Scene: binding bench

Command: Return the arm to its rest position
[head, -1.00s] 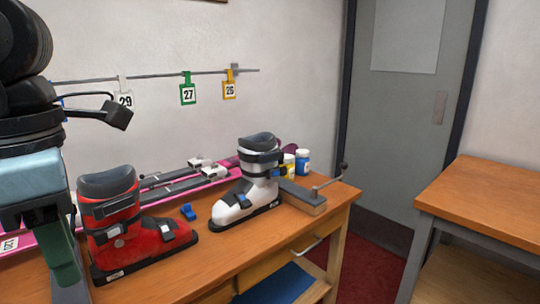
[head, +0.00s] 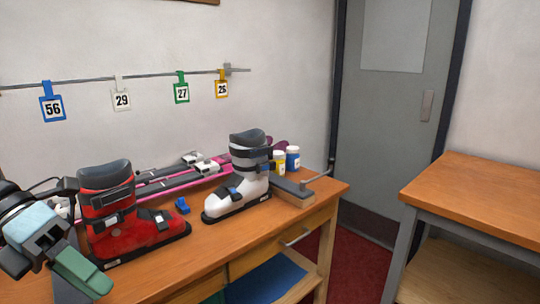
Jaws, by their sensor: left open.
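My left gripper (head: 62,278) is at the lower left of the head view, in front of and left of the red ski boot (head: 148,232). It is open, and I see nothing between its fingers. Part of the arm covers the left end of the bench. My right gripper is not in view.
The wooden bench (head: 190,277) carries the red boot, a white and grey ski boot (head: 236,201), pink-edged skis (head: 160,184) and two small bottles (head: 292,158). Numbered tags, such as the blue one (head: 53,107), hang on a wall rail. A second table (head: 490,197) stands at right.

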